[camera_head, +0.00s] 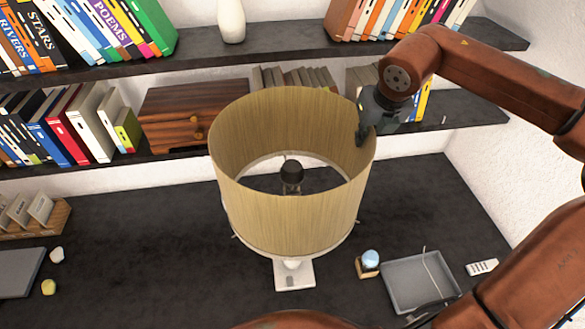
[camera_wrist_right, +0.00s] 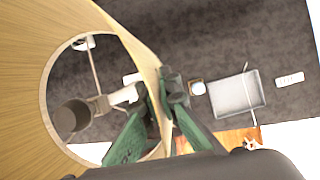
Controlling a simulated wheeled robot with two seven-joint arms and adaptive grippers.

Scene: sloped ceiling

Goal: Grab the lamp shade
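The lamp shade (camera_head: 290,215) is a large tan, wood-grained open drum in the middle of the head view. My right gripper (camera_head: 364,130) is at the shade's right rim. In the right wrist view its green fingers (camera_wrist_right: 160,105) lie on both sides of the shade wall (camera_wrist_right: 135,45), one inside and one outside, with the tips closed against it. The shade hides most of the lamp stem in the head view. My left gripper is not in view.
Shelves with books (camera_head: 100,25) and a wooden box (camera_head: 185,115) stand behind the shade. A grey tray (camera_head: 420,282), a small blue ball on a wooden stand (camera_head: 369,262) and a white remote (camera_head: 482,267) lie to the right. The desk left of the lamp is mostly clear.

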